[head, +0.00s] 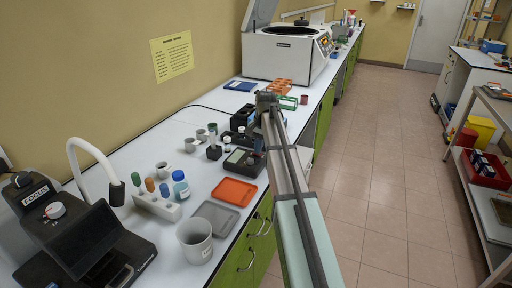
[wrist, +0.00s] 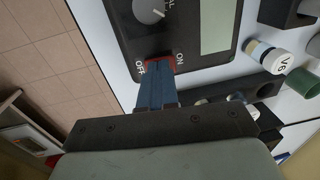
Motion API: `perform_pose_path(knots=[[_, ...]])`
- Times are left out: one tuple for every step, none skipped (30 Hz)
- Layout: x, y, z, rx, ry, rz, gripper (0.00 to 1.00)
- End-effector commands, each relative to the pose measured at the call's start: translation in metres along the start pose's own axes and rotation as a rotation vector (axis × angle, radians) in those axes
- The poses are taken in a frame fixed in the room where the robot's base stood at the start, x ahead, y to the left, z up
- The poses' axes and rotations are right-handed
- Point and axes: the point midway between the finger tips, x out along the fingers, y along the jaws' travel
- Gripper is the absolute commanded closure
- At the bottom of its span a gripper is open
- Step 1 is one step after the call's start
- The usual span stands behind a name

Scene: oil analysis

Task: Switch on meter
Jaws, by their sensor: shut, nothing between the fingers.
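The meter (head: 241,161) is a dark box with a grey-green screen, on the white counter in the head view, partly hidden by my arm. In the wrist view the meter (wrist: 186,35) shows a grey knob (wrist: 149,10), a screen and a red-framed switch (wrist: 147,66) between the words OFF and ON. My gripper (wrist: 157,68) has its blue fingers shut and empty, with the tips at the switch, covering most of it. Whether they touch it and which way the switch is tilted cannot be told. In the head view the fingers are mostly hidden.
A vial marked V6 (wrist: 268,57) and a green-capped vial (wrist: 302,83) are near the meter. An orange tray (head: 234,192), a grey tray (head: 216,217) and a white beaker (head: 195,240) are in front of it. A centrifuge (head: 285,55) stands at the back.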

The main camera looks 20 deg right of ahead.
Motion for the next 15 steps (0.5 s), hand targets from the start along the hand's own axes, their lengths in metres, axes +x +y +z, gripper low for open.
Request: perform_pose_path(knots=[[-0.0005,0.0007,0.0001,0.0,0.0,-0.001,1.0],[-0.0006,0.0008,0.0,0.0,0.0,-0.001,1.0],[-0.0007,0.0007,-0.0001,-0.001,0.0,-0.001,1.0],[-0.0008,0.0006,-0.0002,-0.001,0.0,-0.001,1.0],[-0.0009,0.0004,-0.0002,-0.001,0.0,-0.001,1.0],[-0.001,0.0003,-0.0003,-0.001,0.0,-0.002,1.0],[-0.001,0.0003,-0.0003,-0.001,0.001,-0.002,1.0],[-0.001,0.0002,-0.0004,-0.001,0.001,-0.002,1.0],[-0.0012,0.0001,-0.0004,-0.001,0.001,-0.002,1.0],[-0.0014,0.0,-0.0004,-0.001,0.001,-0.002,1.0],[-0.002,0.0,-0.0005,-0.001,0.001,-0.002,1.0],[-0.0033,0.0,-0.0006,-0.001,0.001,-0.002,1.0],[-0.0048,-0.0001,-0.0007,-0.001,0.001,-0.002,1.0],[-0.0068,-0.0001,-0.0007,-0.001,0.001,-0.002,1.0],[-0.0104,-0.0002,-0.0008,-0.001,0.001,-0.003,1.0]])
